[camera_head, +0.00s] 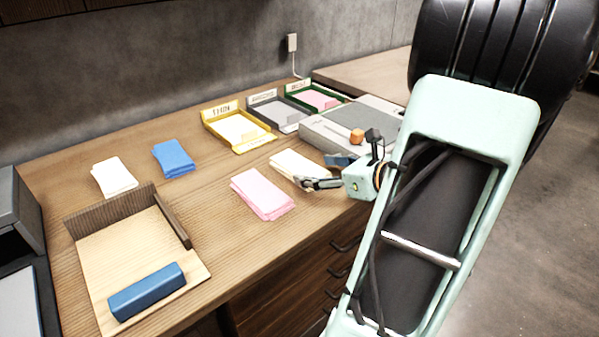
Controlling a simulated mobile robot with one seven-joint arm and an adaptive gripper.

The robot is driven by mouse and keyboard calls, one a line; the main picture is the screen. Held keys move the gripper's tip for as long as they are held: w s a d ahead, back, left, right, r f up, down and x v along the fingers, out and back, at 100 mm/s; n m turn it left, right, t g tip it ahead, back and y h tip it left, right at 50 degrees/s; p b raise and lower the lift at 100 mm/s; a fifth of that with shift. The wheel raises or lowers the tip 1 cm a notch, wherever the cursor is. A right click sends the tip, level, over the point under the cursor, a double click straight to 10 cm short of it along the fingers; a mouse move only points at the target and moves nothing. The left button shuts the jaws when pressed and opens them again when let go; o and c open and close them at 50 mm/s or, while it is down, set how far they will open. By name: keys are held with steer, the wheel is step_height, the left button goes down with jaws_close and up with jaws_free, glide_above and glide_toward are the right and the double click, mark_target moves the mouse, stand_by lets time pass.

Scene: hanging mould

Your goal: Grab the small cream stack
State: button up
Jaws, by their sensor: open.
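A cream stack (297,166) lies on the wooden desk right beside my gripper (322,172). Another cream stack (114,177) lies at the far left, next to a blue stack (174,158). The view does not settle which of the two is the small one. My gripper is open, with one finger at the right end of the nearer cream stack and the other finger farther back. I cannot tell whether the finger touches the stack. The gripper hides part of that end.
A pink stack (262,194) lies just in front of the nearer cream stack. A grey flat device (335,128) stands behind my gripper. Labelled yellow (268,143), grey and green trays holding stacks line the back. A wooden tray (90,255) with a blue block (147,291) is front left.

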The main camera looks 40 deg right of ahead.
mark_target(301, 166)
steer(key=x, duration=0.2)
steer(key=b+x, duration=0.1)
steer(key=x, duration=0.1)
steer(key=b+x, duration=0.1)
steer(key=x, duration=0.2)
steer(key=shift+d+r, duration=0.1)
steer(key=shift+d, duration=0.2)
steer(key=c, duration=1.3)
